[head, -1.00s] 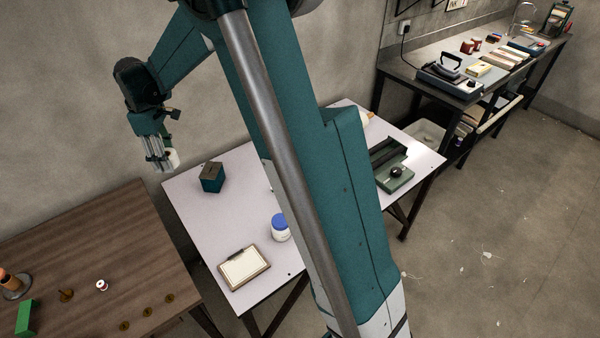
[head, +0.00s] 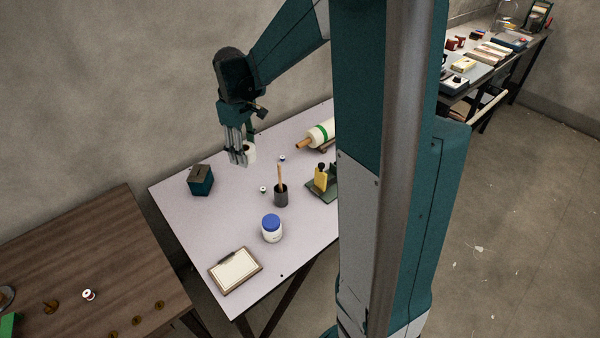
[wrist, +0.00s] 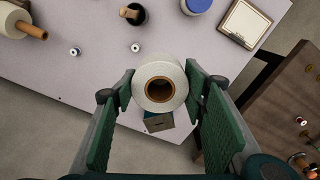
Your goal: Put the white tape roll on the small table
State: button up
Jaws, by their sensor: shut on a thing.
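The white tape roll (wrist: 174,71) with a brown core is held between the fingers of my gripper (wrist: 160,88) in the wrist view. In the head view my gripper (head: 241,157) points down with the white tape roll (head: 250,154) at its fingertips. It is above the back part of a pale-topped table (head: 222,223), and the roll looks raised clear of the top. Which table the task calls small I cannot tell for sure. My gripper is shut on the roll.
The pale table carries a teal box (head: 201,181), a blue-lidded jar (head: 271,229), a clipboard (head: 235,269), a dark cup (head: 281,195) and a large roll (head: 321,134). A brown wooden table (head: 100,240) stands at left. Bare pale top lies between box and jar.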

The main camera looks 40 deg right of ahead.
jog(key=s+d+f+m, duration=0.1)
jog(key=s+d+m, duration=0.1)
jog(key=s+d, duration=0.65)
jog(key=m+b, duration=0.2)
jog(key=m, duration=0.1)
send_over(313, 221)
jog(key=f, duration=0.2)
notch_tip(313, 221, down, 12)
jog(key=shift+f, duration=0.25)
jog(key=shift+f, duration=0.1)
jog(key=shift+f+b, duration=0.6)
jog(key=shift+f, duration=2.25)
jog(key=shift+f, duration=0.1)
jog(key=shift+f+b, duration=0.6)
jog(key=shift+f, duration=1.35)
jog(key=shift+f, duration=0.25)
